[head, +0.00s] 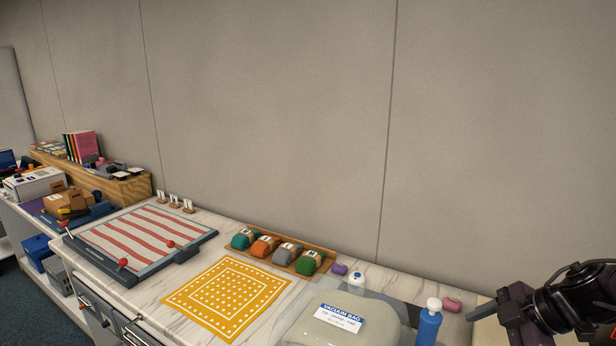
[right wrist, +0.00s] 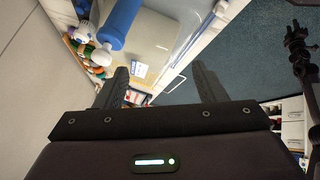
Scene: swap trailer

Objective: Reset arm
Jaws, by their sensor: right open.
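My right arm (head: 570,300) comes in at the lower right of the head view, above the right end of the counter. In the right wrist view my right gripper (right wrist: 162,78) has its two dark fingers spread wide apart with nothing between them. A blue bottle with a white top (head: 428,322) stands on the counter to the left of the arm; the blue bottle shows in the right wrist view (right wrist: 120,22) beyond one finger, apart from it. My left gripper is not in view.
A clear vacuum bag (head: 345,325) lies at the counter's front. Left of it are a yellow patterned cloth (head: 228,298), a tray of coloured rolled items (head: 285,252) and a red-striped board (head: 140,236). A wall rises behind. Blue floor (right wrist: 262,50) shows beside the counter.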

